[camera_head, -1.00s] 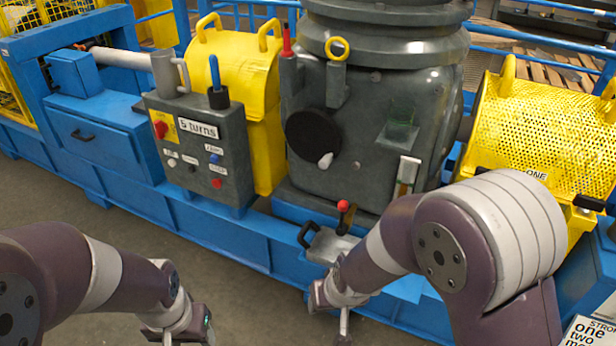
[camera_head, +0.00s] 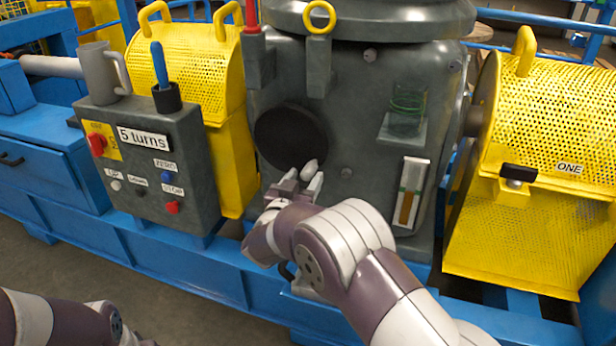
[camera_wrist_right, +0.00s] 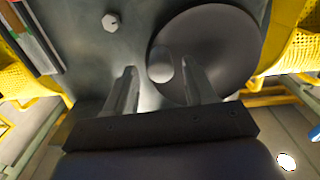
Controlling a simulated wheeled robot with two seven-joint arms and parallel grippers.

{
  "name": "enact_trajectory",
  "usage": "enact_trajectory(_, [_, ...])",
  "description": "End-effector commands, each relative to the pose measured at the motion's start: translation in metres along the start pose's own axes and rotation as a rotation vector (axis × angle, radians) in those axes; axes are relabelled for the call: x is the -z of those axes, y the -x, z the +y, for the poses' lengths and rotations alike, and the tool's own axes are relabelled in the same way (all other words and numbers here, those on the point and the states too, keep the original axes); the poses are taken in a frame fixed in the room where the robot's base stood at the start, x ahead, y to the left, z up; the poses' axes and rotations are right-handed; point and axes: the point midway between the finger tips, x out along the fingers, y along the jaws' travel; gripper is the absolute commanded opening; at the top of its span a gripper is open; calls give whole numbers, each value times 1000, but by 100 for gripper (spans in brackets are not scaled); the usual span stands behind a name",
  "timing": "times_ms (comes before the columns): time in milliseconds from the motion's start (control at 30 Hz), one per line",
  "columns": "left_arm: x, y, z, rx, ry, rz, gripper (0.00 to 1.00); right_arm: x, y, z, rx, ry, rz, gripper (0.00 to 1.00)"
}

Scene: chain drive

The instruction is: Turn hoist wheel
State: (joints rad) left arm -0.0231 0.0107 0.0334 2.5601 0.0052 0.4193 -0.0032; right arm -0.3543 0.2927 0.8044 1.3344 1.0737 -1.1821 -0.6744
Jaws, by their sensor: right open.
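The hoist wheel is a black disc (camera_head: 290,136) on the front of the grey gear housing, with a light grey knob handle (camera_head: 310,167) at its lower right. In the right wrist view the wheel (camera_wrist_right: 215,55) fills the upper right, and its knob (camera_wrist_right: 160,67) shows between my two fingers. My right gripper (camera_head: 301,182) is open, with its fingertips at the knob, one on each side; I cannot tell whether they touch it. My left arm shows only at the lower left, and its gripper is outside the frame.
A control box (camera_head: 148,165) labelled "5 turns" stands left of the housing, with a grey mug (camera_head: 100,72) and a blue-handled tool (camera_head: 159,65) on top. Yellow mesh guards (camera_head: 550,150) flank the housing. A sight glass (camera_head: 411,192) sits right of the wheel.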

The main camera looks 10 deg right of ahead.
Motion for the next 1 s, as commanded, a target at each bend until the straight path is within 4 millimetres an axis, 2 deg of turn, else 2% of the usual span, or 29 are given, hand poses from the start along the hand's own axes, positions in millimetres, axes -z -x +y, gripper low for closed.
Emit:
enact_trajectory(100, [-1,-9,0,0,0,0,55,-3,-22,0,-2,-2,1,55])
enact_trajectory(200, [-1,-11,0,0,0,0,55,-1,-33,0,1,-2,1,55])
enact_trajectory(500, [-1,-11,0,0,0,0,55,1,-38,0,2,-1,0,55])
enact_trajectory(533, [-1,-11,0,0,0,0,55,1,-38,0,2,-1,0,48])
enact_trajectory(667, [-1,-11,0,0,0,0,55,0,-38,0,2,-1,0,6])
enact_trajectory(700, [-1,-11,0,0,0,0,55,0,-38,0,2,-1,0,0])
enact_trajectory(867, [-1,-12,0,0,0,0,55,-3,-37,-2,2,-36,-1,0])
enact_trajectory(1000, [-2,-18,0,0,0,0,55,-16,-37,-13,2,-226,-2,0])
